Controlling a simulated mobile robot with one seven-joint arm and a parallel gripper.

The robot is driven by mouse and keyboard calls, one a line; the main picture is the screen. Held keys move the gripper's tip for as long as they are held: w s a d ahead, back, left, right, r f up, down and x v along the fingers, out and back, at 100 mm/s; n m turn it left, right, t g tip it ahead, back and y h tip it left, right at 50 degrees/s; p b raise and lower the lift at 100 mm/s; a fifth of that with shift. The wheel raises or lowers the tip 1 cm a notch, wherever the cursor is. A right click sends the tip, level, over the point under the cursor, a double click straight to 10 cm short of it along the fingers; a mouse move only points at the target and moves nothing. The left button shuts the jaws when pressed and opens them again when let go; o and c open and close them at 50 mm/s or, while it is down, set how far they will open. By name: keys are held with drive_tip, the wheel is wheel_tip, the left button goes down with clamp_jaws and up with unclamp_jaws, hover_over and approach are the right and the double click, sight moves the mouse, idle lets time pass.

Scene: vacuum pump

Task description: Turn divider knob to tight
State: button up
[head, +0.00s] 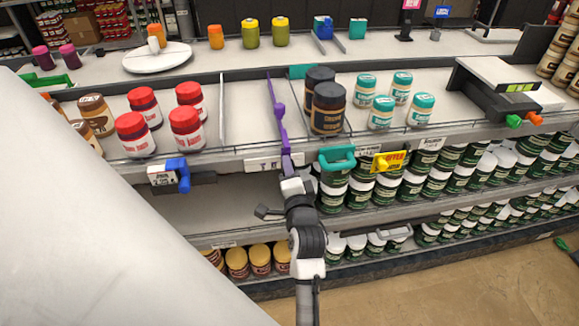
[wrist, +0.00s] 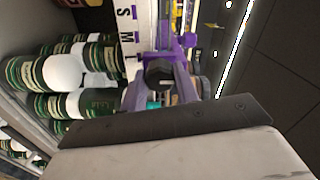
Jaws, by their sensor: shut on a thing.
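A purple divider (head: 277,105) runs front to back across the upper shelf, and its front end hangs at the shelf's front edge. My gripper (head: 288,172) is at that front end, just below the price strip, and is shut on the divider knob. In the wrist view the purple divider knob (wrist: 185,85) with a dark round part (wrist: 159,72) shows just beyond a dark edge of my gripper (wrist: 170,118). The gripper hides part of the knob. I cannot read its tight or loose setting.
Dark jars (head: 328,108) stand right of the divider, and a white divider (head: 222,108) is to its left. A blue clip (head: 178,172), a teal clip (head: 337,158) and a yellow offer tag (head: 390,161) stick out along the edge.

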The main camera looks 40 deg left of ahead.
drive_tip(key=shift+r, duration=0.1)
drive_tip(key=o, duration=1)
drive_tip(key=shift+s+d, duration=0.1)
